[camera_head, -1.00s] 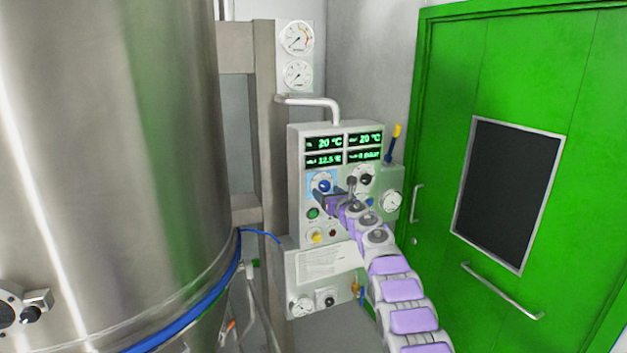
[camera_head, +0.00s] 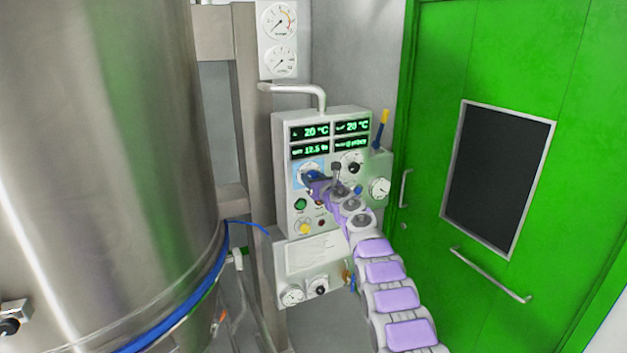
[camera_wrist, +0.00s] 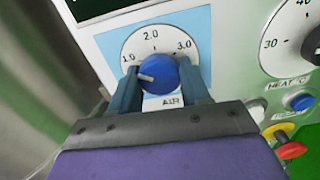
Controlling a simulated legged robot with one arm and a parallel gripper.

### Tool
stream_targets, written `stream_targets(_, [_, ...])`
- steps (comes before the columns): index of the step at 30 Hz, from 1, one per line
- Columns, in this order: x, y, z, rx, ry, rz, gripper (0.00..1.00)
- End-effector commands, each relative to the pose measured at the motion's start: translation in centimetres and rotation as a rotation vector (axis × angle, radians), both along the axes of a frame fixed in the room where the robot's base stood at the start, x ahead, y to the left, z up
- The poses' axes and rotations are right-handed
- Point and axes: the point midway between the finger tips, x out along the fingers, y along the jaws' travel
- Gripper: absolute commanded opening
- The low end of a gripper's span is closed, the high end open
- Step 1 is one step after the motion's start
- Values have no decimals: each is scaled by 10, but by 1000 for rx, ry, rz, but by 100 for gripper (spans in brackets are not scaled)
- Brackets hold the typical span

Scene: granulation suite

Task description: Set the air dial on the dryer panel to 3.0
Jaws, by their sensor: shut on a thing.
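The dryer panel (camera_head: 284,170) is a pale box with green displays, in the middle of the head view. In the wrist view its air dial (camera_wrist: 160,72) is a round blue knob on a white scale marked 1.0, 2.0 and 3.0, labelled AIR. The knob's white mark points left, near the 1.0 end. My gripper (camera_wrist: 162,84) has one dark blue finger on each side of the knob and is shut on it. In the head view my gripper (camera_head: 313,184) is at the panel and mostly covers the knob.
To the right of the air dial is the heat dial (camera_wrist: 316,45), with a blue button (camera_wrist: 302,102) below it. A red-and-yellow knob (camera_wrist: 291,150) is lower. A large steel vessel (camera_head: 100,150) stands left; a green door (camera_head: 540,60) is right.

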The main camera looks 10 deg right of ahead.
Motion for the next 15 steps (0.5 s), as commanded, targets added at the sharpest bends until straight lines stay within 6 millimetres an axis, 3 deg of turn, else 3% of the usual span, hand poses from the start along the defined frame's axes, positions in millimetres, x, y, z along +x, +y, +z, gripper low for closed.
stream_targets(5, [1, -3, -1, 0, 0, -7, 16])
stream_targets(15, [1, -3, -1, 47, 18, -6, 16])
